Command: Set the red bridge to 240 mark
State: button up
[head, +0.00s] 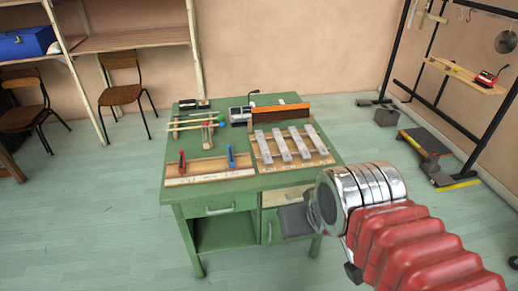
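A red upright piece, which looks like the red bridge (182,163), stands on the left part of a flat wooden board (208,177) at the front left of the green table. A similar blue piece (231,156) stands farther right on the same board. Any scale marks, including 240, are too small to read. My arm comes in from the lower right. The dark grey end of my gripper (296,219) is in front of the table's right front side, well apart from the red bridge. Its fingers are not clear, and I see nothing held.
Metal bars (283,145) lie on a wooden frame, with an orange-brown beam (281,112) behind. Sticks and mallets (195,125) lie at the back left of the green table (218,201). Chairs (122,85) and shelves stand left; a black rack stands right. The floor around the table is mostly clear.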

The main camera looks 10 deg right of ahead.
aim_at(182, 163)
jog(key=k, duration=0.65)
jog(key=u, duration=0.25)
jog(key=i, duration=0.85)
jog(key=u, duration=0.35)
jog(key=i, duration=0.85)
